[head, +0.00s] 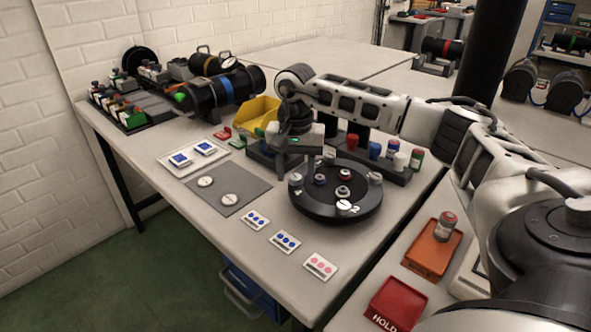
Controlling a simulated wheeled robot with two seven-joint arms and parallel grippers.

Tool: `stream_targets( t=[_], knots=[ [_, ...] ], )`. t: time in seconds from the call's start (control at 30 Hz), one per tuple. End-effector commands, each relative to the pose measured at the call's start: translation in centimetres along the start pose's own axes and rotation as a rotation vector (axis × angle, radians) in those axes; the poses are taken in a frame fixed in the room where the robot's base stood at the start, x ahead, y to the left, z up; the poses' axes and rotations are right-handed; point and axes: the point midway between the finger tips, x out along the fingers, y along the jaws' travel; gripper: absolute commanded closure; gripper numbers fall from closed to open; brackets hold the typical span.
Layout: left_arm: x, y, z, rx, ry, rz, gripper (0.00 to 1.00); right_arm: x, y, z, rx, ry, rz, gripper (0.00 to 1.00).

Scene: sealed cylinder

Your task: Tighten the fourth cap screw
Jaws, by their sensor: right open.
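A round black cover (325,210) lies on the workbench. Small light and metallic screw heads or caps sit around its rim and near its centre, including a white-topped one (347,207) at the front edge. Which one is the fourth cap screw I cannot tell. My right arm reaches in from the right, and my right gripper (314,166) is over the back left part of the cover, open, with nothing visible held. Whether its fingers touch a screw is too small to tell. The gripper hides part of the cover's back edge. My left gripper is not in view.
A grey mat (214,202) with two pale discs lies left of the cover. Several printed cards (285,241) lie in front. Behind are a yellow bin (259,112), a black cylinder (211,95) and a rack of small bottles (399,174). An orange tray (424,258) and red HOLD tray (397,301) are right.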

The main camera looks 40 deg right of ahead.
Motion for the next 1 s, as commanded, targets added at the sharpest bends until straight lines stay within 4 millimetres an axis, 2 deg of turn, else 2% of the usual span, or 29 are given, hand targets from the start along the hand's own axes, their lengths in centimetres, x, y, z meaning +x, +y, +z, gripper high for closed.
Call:
stream_targets(
  t=[0.13, 0.17, 0.3, 0.67, 1.0],
  knots=[
    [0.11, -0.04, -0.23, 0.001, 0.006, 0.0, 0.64, 0.0, -0.01, 0.0, 0.0, 0.0, 0.0, 0.53],
    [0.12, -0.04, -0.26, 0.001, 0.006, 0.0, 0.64, 0.0, -0.01, 0.0, 0.0, 0.0, 0.0, 0.59],
    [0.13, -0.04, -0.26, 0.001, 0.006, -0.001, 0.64, -0.02, -0.01, 0.0, 0.0, 0.0, 0.0, 0.98],
    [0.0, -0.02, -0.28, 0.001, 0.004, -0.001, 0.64, -0.1, 0.0, 0.01, 0.036, -0.001, 0.0, 0.98],
    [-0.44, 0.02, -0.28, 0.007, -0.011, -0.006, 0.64, -0.25, -0.03, -0.02, 0.254, 0.0, -0.001, 0.98]
  ],
)
